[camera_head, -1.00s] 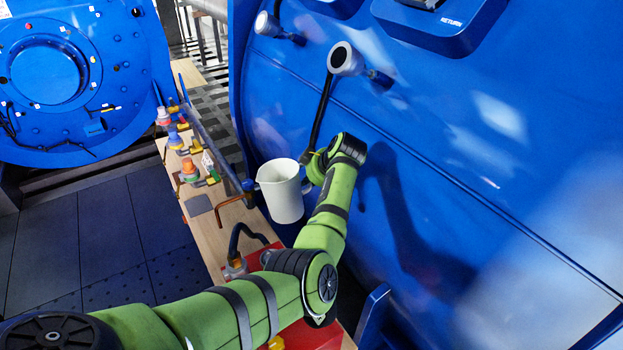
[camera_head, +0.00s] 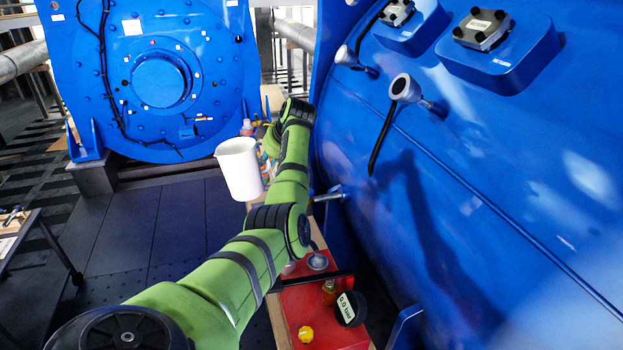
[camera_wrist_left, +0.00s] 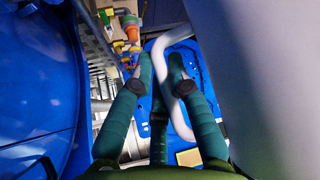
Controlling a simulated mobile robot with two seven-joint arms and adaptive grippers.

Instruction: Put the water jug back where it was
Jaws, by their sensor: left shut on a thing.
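The water jug (camera_head: 240,170) is white and stands nearly upright in the air, left of my arm in the head view. My left gripper (camera_wrist_left: 161,72) is shut on its white curved handle (camera_wrist_left: 168,108) in the left wrist view. The jug's smooth grey-looking wall (camera_wrist_left: 275,80) fills the right of that view. In the head view my forearm mostly hides the gripper. The jug covers part of the narrow wooden bench behind it. My right gripper is not in view.
A large blue machine wall (camera_head: 480,200) stands close on the right. A blue motor housing (camera_head: 165,80) stands behind. Dark floor (camera_head: 150,220) at left is clear.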

